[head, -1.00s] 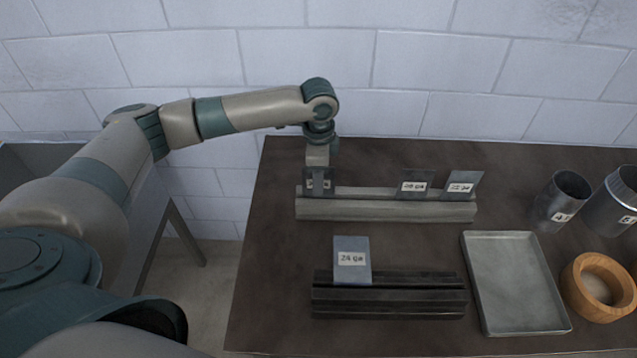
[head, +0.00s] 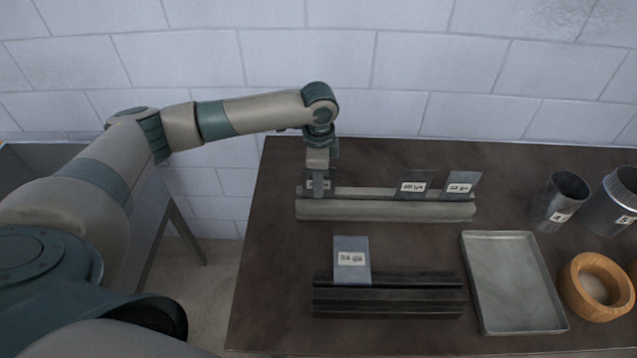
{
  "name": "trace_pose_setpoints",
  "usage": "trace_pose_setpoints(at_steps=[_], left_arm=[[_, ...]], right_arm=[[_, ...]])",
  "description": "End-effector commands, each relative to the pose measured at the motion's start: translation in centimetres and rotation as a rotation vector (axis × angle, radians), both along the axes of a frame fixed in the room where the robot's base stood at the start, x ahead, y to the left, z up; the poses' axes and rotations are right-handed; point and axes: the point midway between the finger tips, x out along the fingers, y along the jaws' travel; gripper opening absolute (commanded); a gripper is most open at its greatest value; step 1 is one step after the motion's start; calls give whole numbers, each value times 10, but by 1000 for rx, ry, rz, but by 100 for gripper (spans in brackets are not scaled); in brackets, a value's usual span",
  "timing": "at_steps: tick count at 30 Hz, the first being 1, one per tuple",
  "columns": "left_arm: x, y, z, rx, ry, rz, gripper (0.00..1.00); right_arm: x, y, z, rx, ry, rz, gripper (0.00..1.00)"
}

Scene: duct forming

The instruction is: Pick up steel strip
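A light grey slotted rack (head: 400,211) stands at the back of the table. Two labelled steel strips, one in the middle (head: 415,183) and one at the right (head: 461,184), stand upright in it. A third labelled strip (head: 329,186) stands at its left end, mostly hidden by my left gripper. My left gripper (head: 318,190) points down at this strip, with a finger in front of its label. Whether the fingers are closed on it cannot be seen. Another steel strip (head: 351,259) stands upright in a black slotted rack (head: 400,300) nearer the front. My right gripper is out of view.
A shallow grey metal tray (head: 510,280) lies right of the black rack. A wooden ring (head: 575,288) and two numbered metal cylinders (head: 557,203) (head: 612,208) stand at the right. The brown table (head: 270,270) is bare at the left. A block wall is behind.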

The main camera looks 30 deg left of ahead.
Motion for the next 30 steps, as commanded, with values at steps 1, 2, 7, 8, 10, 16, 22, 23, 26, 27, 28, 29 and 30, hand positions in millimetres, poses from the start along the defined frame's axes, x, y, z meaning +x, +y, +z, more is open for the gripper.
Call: trace_pose_setpoints(at_steps=[1, 2, 7, 8, 10, 16, 22, 23, 26, 27, 28, 29, 30], left_arm=[[0, 0, 0, 0, 0, 0, 24], [0, 0, 0, 0, 0, 0, 24], [0, 0, 0, 0, 0, 0, 10], [0, 0, 0, 0, 0, 0, 3], [0, 0, 0, 0, 0, 0, 0], [0, 0, 0, 0, 0, 0, 0], [0, 0, 0, 0, -1, 0, 0], [0, 0, 1, 1, -2, 0, 0], [0, 0, 2, 1, -2, 0, 0], [0, 0, 2, 1, -2, 0, 0], [1, 0, 6, 0, -2, 0, 0], [1, 0, 11, 0, -4, 0, 0], [2, 0, 17, -1, -5, 0, 0]], right_arm=[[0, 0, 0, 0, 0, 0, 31], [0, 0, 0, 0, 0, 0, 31], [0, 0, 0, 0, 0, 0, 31], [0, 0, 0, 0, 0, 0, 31], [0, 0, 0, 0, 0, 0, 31], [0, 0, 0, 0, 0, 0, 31], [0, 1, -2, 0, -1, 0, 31], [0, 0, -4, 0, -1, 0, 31], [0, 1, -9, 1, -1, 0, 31], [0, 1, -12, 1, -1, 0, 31], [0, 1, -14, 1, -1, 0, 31], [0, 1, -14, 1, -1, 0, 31], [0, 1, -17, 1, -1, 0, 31]])
